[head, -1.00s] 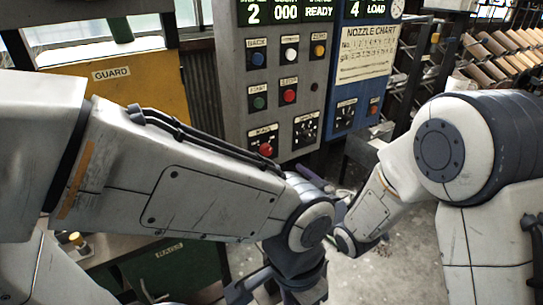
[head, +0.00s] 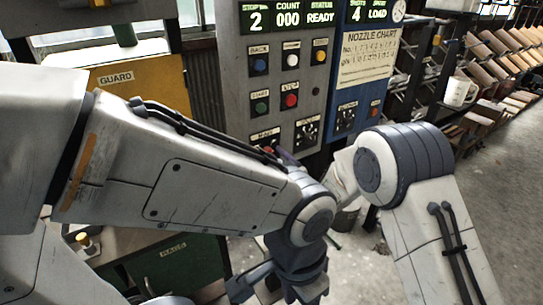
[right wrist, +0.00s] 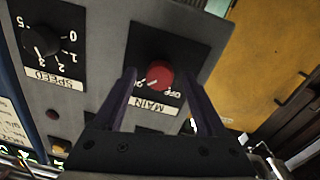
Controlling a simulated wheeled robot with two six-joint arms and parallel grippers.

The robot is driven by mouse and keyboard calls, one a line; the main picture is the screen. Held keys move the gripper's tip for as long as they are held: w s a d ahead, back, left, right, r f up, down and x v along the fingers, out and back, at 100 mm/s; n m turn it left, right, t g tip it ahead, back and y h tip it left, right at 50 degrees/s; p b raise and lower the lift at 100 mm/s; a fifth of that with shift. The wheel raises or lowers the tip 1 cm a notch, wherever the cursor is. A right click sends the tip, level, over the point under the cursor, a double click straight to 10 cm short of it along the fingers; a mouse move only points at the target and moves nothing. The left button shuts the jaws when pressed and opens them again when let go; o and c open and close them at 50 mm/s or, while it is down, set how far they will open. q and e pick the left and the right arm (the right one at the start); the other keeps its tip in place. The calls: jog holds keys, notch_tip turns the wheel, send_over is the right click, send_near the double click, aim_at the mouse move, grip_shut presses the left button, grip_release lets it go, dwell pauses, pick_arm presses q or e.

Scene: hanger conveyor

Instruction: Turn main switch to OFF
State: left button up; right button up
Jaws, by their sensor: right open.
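The red MAIN switch knob (right wrist: 159,74) sits on a black plate (right wrist: 150,48), upside down in the right wrist view. A pale mark on its lower left seems to face the ON label. My right gripper (right wrist: 160,82) is open, one finger on each side of the knob in the picture; no contact is clear. In the head view the MAIN switch plate (head: 262,136) is partly covered by my arm and the right gripper's fingers. My left gripper (head: 277,288) hangs low at the bottom of the head view, its fingertips unclear.
The SPEED dial (right wrist: 42,40) is beside the MAIN plate. Coloured buttons, such as the red one (head: 291,101), sit above. A yellow guard panel (head: 140,85) stands left. Grey floor (head: 480,190) is open at right.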

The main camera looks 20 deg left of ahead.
jog(key=shift+c, duration=0.3)
grip_shut()
jog(key=shift+f+n+b, duration=0.15)
jog(key=shift+n+b, duration=0.15)
jog(key=shift+b, duration=0.45)
jog(key=n+b, duration=1.5)
jog(key=b, duration=0.8)
jog(key=shift+w+f+n+y, duration=0.1)
jog(key=shift+f+n+y, duration=0.05)
jog(key=shift+n+y, duration=0.2)
jog(key=shift+r+n+b, duration=0.2)
jog(key=shift+n+b, duration=1.05)
jog(key=shift+b, duration=0.2)
jog(key=shift+o, duration=0.3)
grip_release()
